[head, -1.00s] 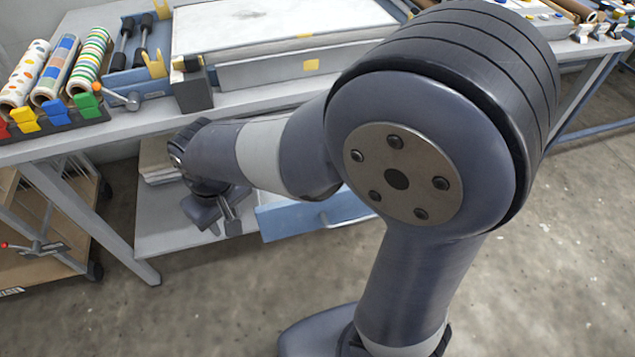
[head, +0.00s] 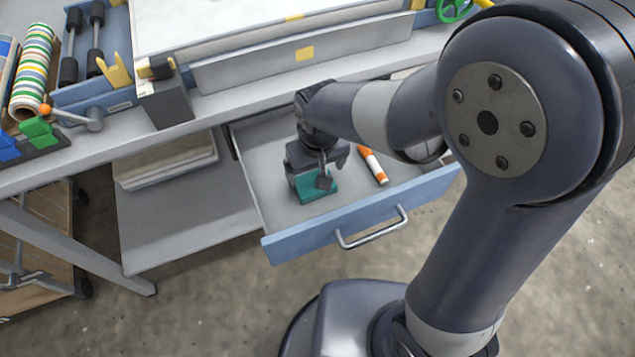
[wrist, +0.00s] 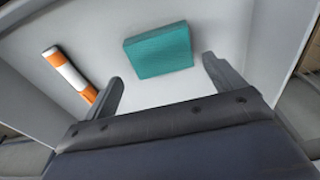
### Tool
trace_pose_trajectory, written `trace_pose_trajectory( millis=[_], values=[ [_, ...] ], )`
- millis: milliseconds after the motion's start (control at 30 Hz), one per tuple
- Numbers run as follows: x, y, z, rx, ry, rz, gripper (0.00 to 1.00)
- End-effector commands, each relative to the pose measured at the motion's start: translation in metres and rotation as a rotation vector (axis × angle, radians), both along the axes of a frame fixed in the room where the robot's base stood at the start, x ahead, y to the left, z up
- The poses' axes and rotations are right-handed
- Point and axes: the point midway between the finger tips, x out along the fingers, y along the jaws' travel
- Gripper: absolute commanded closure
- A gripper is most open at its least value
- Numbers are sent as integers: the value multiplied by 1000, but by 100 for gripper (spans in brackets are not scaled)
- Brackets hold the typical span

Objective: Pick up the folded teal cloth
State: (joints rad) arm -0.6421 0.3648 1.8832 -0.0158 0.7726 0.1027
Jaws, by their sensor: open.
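The folded teal cloth (head: 315,189) lies flat in the open drawer, partly hidden by my gripper in the head view. In the wrist view the teal cloth (wrist: 158,50) shows whole, as a thick rectangular block just beyond the fingertips. My gripper (head: 322,176) is over the drawer, above the cloth. In the wrist view my gripper (wrist: 161,68) is open and empty, with its two fingers spread to either side of the cloth's near edge. I cannot tell how high the fingertips are above the cloth.
An orange-and-white tube (head: 373,165) lies in the drawer to the right of the cloth. The blue-fronted drawer (head: 297,240) is pulled out, with a metal handle (head: 371,229). The workbench edge (head: 215,105) overhangs behind. A shelf with stacked sheets (head: 165,166) is at left.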

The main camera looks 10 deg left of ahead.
Motion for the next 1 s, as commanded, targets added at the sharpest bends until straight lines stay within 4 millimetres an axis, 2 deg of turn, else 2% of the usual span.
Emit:
trace_pose_trajectory(
  millis=[133, 333, 667, 1000],
  values=[
    [0, 0, -18, -3, 4, 0, 0],
    [3, 2, -46, -3, 3, 0, 0],
    [4, 3, -52, -1, 1, 0, 0],
    [4, 3, -52, -1, 1, 0, 27]
  ],
)
